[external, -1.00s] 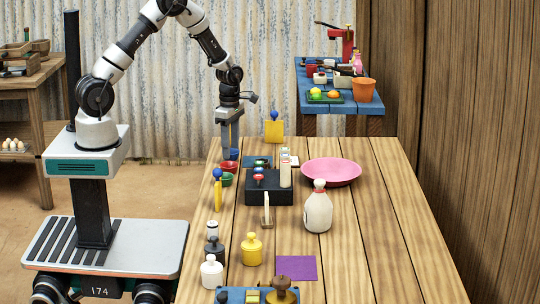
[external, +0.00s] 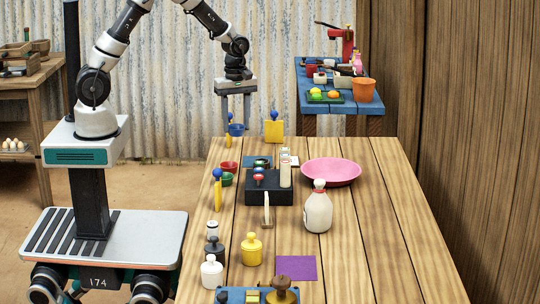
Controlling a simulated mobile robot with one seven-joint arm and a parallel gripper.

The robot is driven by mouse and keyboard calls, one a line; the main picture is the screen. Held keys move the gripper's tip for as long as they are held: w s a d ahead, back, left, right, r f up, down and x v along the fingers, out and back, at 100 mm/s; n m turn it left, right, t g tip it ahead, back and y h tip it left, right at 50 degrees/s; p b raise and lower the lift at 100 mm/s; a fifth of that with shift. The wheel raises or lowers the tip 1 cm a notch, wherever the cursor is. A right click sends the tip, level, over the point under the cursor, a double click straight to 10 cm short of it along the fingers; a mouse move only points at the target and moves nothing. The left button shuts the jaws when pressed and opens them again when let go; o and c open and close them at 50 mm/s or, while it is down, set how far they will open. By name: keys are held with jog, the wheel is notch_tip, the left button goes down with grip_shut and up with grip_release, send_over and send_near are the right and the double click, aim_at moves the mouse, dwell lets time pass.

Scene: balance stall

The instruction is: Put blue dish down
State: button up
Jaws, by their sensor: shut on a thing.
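My gripper (external: 236,119) points straight down near the far left corner of the wooden table (external: 340,260). Its two fingers are shut on the small blue dish (external: 236,130), which sits level between the fingertips. The dish appears to be above the table's far left edge; its exact height is hard to tell.
A pink plate (external: 331,171) and white bottle (external: 318,210) stand mid-table. The right side is clear.

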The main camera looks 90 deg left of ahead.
jog(key=d+r+m+p, duration=0.2)
jog(key=d+m, duration=0.7)
jog(key=m, duration=0.2)
jog(key=d+r+m+p, duration=0.3)
jog(key=d+m, duration=0.5)
jog(key=m, duration=0.3)
jog(key=shift+d+r, duration=0.3)
jog(key=shift+d, duration=0.1)
jog(key=shift+w, duration=0.1)
jog(key=s+a+f+n+b, duration=0.1)
jog(key=a+f+n+b, duration=0.3)
jog(key=a+n, duration=0.8)
jog(key=s+a+f+n+b, duration=0.1)
jog(key=a+f+n+b, duration=0.3)
jog(key=a+n, duration=0.9)
jog(key=shift+s+a+n, duration=0.3)
jog(key=shift+s+n, duration=0.05)
jog(key=shift+n, duration=2.85)
jog(key=shift+f, duration=0.15)
